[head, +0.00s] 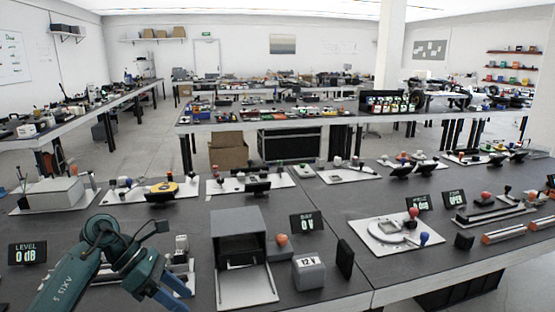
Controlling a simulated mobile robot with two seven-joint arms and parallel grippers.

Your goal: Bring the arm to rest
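My teal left arm (70,275), marked AXIS 5, comes in from the lower left and bends at a round joint (101,231). Past the joint it turns down to the right, ending in a blue part (168,296) cut off by the bottom edge. No fingertips of my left gripper can be made out. The arm hangs in front of the near bench (345,280) and hides part of a small device on a plate (181,247). My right arm and gripper are not in view.
An open grey box (238,236) with its flap down stands right of the arm. Near it are a 12 V block (308,271), a black upright block (345,258) and a 0 V display (308,223). A LEVEL display (28,253) stands left. Bare bench shows around them.

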